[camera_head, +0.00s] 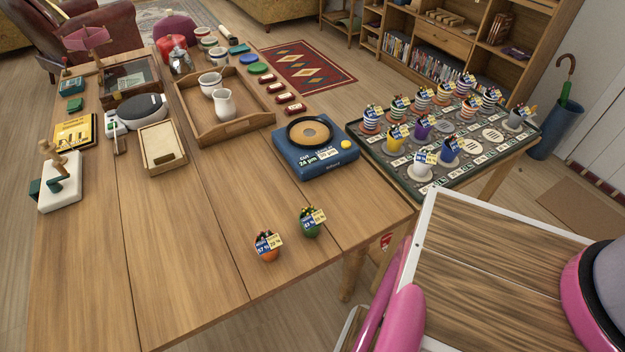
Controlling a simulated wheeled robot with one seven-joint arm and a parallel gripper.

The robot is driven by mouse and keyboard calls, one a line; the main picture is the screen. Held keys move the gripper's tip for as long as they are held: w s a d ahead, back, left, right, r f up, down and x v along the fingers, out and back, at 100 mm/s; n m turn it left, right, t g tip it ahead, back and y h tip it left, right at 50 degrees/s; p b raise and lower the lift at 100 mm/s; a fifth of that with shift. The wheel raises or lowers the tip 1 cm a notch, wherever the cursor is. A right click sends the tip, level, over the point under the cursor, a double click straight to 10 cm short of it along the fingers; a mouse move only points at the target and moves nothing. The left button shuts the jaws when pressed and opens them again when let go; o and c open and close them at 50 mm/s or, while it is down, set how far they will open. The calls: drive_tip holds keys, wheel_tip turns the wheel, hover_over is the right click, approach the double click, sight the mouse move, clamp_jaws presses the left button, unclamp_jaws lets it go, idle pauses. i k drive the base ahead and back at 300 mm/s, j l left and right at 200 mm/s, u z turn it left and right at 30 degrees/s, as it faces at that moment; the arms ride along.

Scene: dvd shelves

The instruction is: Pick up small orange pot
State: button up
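A small orange pot (266,254) stands on the wooden table near its front edge, with blue and yellow labelled tags on top that hide part of it. A similar small green pot (310,230) with tags stands just behind it to the right, a short gap apart. My gripper is not in view; only pink parts of my own body show at the lower right.
The wooden table (170,255) is clear left of the orange pot. A blue box with a round dish (315,165) and a wooden tray with white jugs (187,118) lie farther back. A rack of several tagged pots (385,158) is at the right.

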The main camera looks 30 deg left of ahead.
sight(267, 243)
drive_tip(key=k+j+u, duration=0.1)
drive_tip(key=k+u, duration=0.15)
drive_tip(key=k, duration=0.4)
drive_tip(key=l+u, duration=0.1)
drive_tip(key=u, duration=0.3)
drive_tip(key=l+u, duration=0.1)
drive_tip(key=u, duration=0.3)
drive_tip(key=l+u, duration=0.1)
drive_tip(key=u, duration=0.3)
drive_tip(key=l+u, duration=0.15)
drive_tip(key=u, duration=0.3)
drive_tip(key=i+j, duration=0.1)
drive_tip(key=j, duration=0.5)
drive_tip(key=i+j, duration=0.1)
drive_tip(key=j, duration=0.45)
drive_tip(key=j+z, duration=0.6)
drive_tip(key=z, duration=0.25)
drive_tip(key=j+z, duration=0.4)
drive_tip(key=l+z, duration=0.15)
drive_tip(key=z, duration=0.35)
drive_tip(key=k, duration=0.05)
